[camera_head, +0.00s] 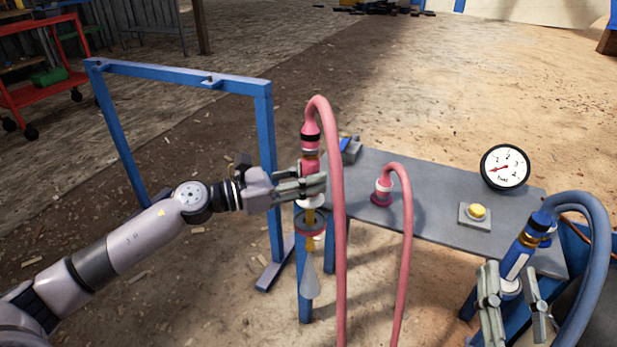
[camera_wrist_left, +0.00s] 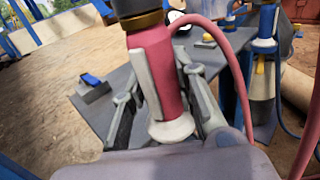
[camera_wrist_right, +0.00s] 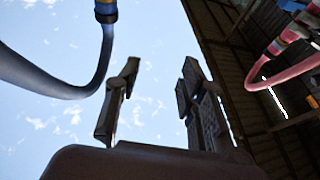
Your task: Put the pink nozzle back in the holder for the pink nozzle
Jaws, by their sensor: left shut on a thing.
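In the head view, a dark ring (camera_head: 310,232) and a grey cone (camera_head: 309,280) show below the gripper. I cannot tell whether this ring is the holder or a nozzle part. My right gripper (camera_head: 514,303) is open and empty by the blue nozzle (camera_head: 521,254).
The grey table (camera_head: 440,220) carries a pink hose fitting (camera_head: 382,190), a yellow button (camera_head: 477,212) and a round gauge (camera_head: 505,167). A blue frame (camera_head: 266,150) stands behind my left gripper. A blue hose (camera_head: 603,250) arches at the right. A red cart (camera_head: 35,90) stands far left.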

